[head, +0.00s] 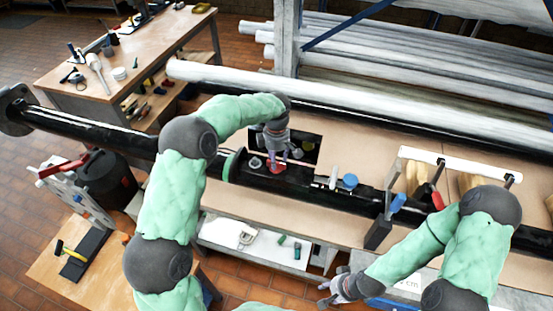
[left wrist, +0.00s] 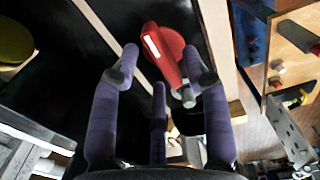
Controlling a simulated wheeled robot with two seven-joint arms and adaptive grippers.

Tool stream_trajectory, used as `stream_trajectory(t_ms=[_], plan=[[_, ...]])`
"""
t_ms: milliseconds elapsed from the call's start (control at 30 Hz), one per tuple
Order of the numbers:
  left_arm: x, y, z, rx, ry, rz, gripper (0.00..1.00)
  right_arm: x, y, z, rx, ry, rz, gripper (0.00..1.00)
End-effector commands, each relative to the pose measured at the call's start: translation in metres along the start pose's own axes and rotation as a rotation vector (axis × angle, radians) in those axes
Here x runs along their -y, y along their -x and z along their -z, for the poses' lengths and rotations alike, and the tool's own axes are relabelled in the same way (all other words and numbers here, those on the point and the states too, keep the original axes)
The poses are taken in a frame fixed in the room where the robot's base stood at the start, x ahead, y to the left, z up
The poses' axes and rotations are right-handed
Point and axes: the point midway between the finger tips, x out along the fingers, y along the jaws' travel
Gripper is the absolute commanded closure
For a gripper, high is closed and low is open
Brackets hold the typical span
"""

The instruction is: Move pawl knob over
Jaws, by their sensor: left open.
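The pawl knob, a red disc with a raised red lever and white stripe, shows in the left wrist view (left wrist: 168,58). It also shows in the head view (head: 277,169) on the black mast. My left gripper (head: 276,159) is above it, pointing down. In the left wrist view, the purple fingers of my left gripper (left wrist: 160,66) are spread around the knob, open; I cannot tell whether any finger touches it. My right gripper (head: 330,288) hangs low at the front, apart from the mast, with its fingers spread and nothing visible in them.
The black mast (head: 95,127) lies across the workbench (head: 380,148), with a green ring (head: 233,166) left of the knob. A blue cap (head: 349,181) and a white-topped rack (head: 450,164) are to the right. Long white tubes (head: 330,103) lie behind.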

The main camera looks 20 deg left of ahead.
Motion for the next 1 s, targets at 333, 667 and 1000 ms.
stream_trajectory(t_ms=[333, 667, 1000], plan=[[-0.001, 0.066, 0.000, 0.001, 0.000, -0.006, 0.54, 0.000, 0.000, 0.000, 0.000, 0.000, 0.000, 0.60], [-0.001, 0.108, 0.000, 0.001, 0.001, -0.003, 0.54, 0.000, 0.000, 0.000, 0.000, 0.000, 0.000, 0.60], [-0.001, 0.112, 0.000, 0.001, 0.001, -0.003, 0.54, 0.000, 0.000, 0.000, 0.000, 0.000, 0.000, 0.60]])
